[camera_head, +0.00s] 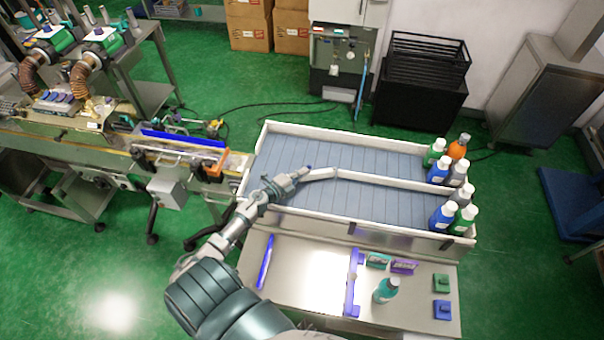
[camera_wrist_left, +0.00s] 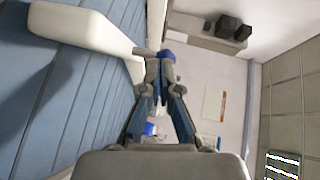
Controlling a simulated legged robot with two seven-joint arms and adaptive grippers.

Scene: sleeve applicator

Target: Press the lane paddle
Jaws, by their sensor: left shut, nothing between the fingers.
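The lane paddle (camera_head: 322,174) is a pale, bent bar over the blue-grey slatted conveyor, reaching to the lane divider. It also shows in the left wrist view (camera_wrist_left: 85,28) as a thick white bar at the upper left. My left gripper (camera_head: 298,174) is shut and empty, at the left end of the paddle. In the left wrist view its fingertips (camera_wrist_left: 157,68) come together beside the paddle's end. A small blue piece shows just past them. I cannot tell whether the fingers touch the paddle. My right gripper is not in view.
Several bottles, including an orange one (camera_head: 459,147), stand at the conveyor's right end. The white lane divider (camera_head: 400,182) separates two empty-looking lanes. In front, a steel table (camera_head: 300,270) holds a teal bottle (camera_head: 386,290) and small blocks. Another conveyor line (camera_head: 75,140) stands left.

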